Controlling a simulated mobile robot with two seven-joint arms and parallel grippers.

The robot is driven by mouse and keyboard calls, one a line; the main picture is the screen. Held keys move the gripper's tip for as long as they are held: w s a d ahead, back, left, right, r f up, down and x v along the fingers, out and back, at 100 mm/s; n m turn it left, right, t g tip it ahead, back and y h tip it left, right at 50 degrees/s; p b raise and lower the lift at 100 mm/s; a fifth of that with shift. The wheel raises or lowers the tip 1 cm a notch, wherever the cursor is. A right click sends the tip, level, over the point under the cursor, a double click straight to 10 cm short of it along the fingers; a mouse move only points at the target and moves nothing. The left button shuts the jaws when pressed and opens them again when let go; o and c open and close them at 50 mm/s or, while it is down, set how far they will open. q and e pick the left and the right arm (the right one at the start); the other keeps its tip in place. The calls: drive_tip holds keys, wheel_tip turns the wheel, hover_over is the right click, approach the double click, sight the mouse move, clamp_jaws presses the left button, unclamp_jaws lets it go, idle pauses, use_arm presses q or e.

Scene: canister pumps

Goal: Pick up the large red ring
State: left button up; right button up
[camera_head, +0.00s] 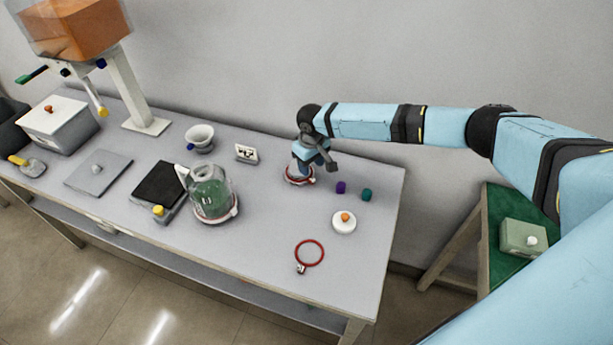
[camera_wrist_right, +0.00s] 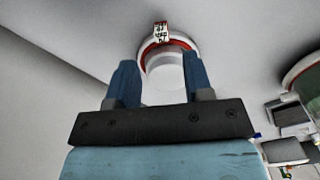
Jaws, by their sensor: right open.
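A red ring (camera_head: 323,254) with a small pale tag lies flat and empty near the table's front edge. A second red ring (camera_head: 290,180) circles a round white piece below my right gripper (camera_head: 304,167). In the right wrist view this ring (camera_wrist_right: 150,47) shows around the white piece (camera_wrist_right: 165,80), with a lettered tag on its far side. My right gripper's blue fingers (camera_wrist_right: 159,75) are open, one on each side of the white piece in that view; I cannot tell whether they touch anything. Which ring is the larger is unclear. My left gripper is not in view.
A green-filled jug (camera_head: 211,192) stands on a ringed base at mid-table. A white disc with orange knob (camera_head: 344,221) and purple and teal pieces (camera_head: 341,187) sit right of the gripper. A small bowl (camera_head: 200,137) and label card (camera_head: 246,153) are left. The front right table is mostly clear.

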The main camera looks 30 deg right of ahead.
sight(311, 177)
wheel_tip(311, 177, down, 5)
drive_tip(key=shift+s+a+r, duration=0.1)
drive_tip(key=shift+s+a, duration=0.05)
clamp_jaws()
idle(0.4)
